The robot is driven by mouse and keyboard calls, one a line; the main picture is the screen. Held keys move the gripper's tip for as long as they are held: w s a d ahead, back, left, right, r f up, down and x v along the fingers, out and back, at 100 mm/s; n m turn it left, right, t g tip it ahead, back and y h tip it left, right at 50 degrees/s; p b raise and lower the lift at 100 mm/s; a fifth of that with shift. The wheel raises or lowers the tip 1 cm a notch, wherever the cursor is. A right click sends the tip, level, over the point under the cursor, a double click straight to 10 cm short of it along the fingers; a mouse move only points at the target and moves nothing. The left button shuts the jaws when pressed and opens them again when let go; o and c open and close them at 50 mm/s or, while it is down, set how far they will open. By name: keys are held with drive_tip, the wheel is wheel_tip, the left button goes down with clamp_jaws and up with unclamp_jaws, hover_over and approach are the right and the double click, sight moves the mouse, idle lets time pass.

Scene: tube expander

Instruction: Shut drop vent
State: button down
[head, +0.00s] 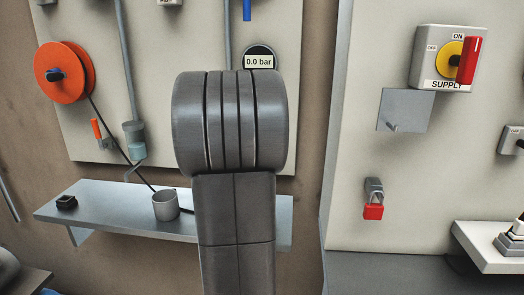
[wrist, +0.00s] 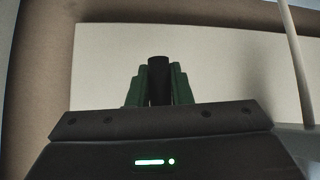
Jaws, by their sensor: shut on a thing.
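In the wrist view my gripper (wrist: 159,82) has its two green fingers shut on a black cylinder (wrist: 158,62). A pale panel lies behind it. In the head view my arm stands in the middle and hides my gripper and whatever it holds. A small valve with an orange lever (head: 97,128) sits at the left, beside a grey vertical pipe that ends in a blue-grey bowl (head: 135,139). The lever stands nearly upright, leaning slightly. I cannot tell for sure whether this valve is the drop vent.
A gauge (head: 260,61) reads 0.0 bar. A metal shelf (head: 112,212) holds a grey cup (head: 166,205) and a small black part (head: 67,202). An orange reel (head: 65,72) hangs at left. A supply switch (head: 449,58) and red padlock (head: 373,211) are at right.

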drive_tip(key=shift+a, duration=0.15)
idle(0.4)
drive_tip(key=c, duration=1.3)
unclamp_jaws()
drive_tip(key=v, duration=1.3)
drive_tip(key=shift+s+r, duration=0.2)
drive_tip(key=shift+s, duration=0.05)
drive_tip(key=x, duration=1.3)
drive_tip(key=shift+w+f, duration=0.25)
drive_tip(key=shift+w, duration=0.05)
